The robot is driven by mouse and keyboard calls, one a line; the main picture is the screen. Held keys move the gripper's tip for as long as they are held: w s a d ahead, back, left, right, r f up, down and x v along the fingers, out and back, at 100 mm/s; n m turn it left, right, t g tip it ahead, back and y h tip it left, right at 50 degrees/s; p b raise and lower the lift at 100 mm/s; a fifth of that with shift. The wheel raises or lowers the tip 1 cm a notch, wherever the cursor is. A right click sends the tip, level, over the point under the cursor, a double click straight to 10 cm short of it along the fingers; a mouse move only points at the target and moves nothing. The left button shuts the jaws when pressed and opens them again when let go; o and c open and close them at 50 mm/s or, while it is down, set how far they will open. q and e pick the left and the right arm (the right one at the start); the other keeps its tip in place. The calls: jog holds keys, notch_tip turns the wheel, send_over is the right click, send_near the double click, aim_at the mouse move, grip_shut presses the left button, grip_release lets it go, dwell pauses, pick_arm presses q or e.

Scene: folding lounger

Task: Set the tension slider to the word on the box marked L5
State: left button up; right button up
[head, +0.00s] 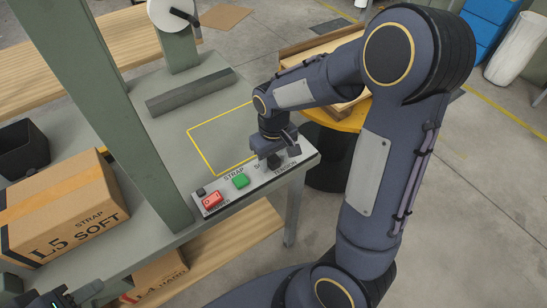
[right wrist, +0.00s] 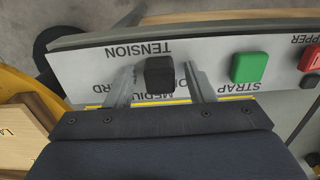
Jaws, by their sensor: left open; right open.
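The cardboard box marked L5 (head: 62,208) stands at the left in the head view and reads "STRAP SOFT". The tension slider's black knob (right wrist: 160,74) sits on the light panel (right wrist: 215,50) by the word TENSION. Upside-down scale words show below it in the right wrist view, partly hidden: the end of HARD at left, MEDIUM, then "SO" at right. The knob's exact setting is unclear. My right gripper (right wrist: 160,86) is open, one finger on each side of the knob, with gaps. It also shows over the panel in the head view (head: 274,153). My left gripper (head: 72,297) is open at the bottom left.
A green button (head: 240,181) and a red switch (head: 212,200) lie along the panel beside the slider. A grey post (head: 130,130) rises between box and panel. Another box, marked L4 HARD (head: 155,277), sits lower down. The yellow-outlined bench area (head: 215,130) is clear.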

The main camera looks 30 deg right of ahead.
grip_shut()
jog(key=shift+s+a, duration=0.1)
jog(key=shift+a, duration=1.15)
grip_release()
jog(key=shift+a, duration=0.1)
notch_tip(320, 180, up, 8)
jog(key=shift+p, duration=0.35)
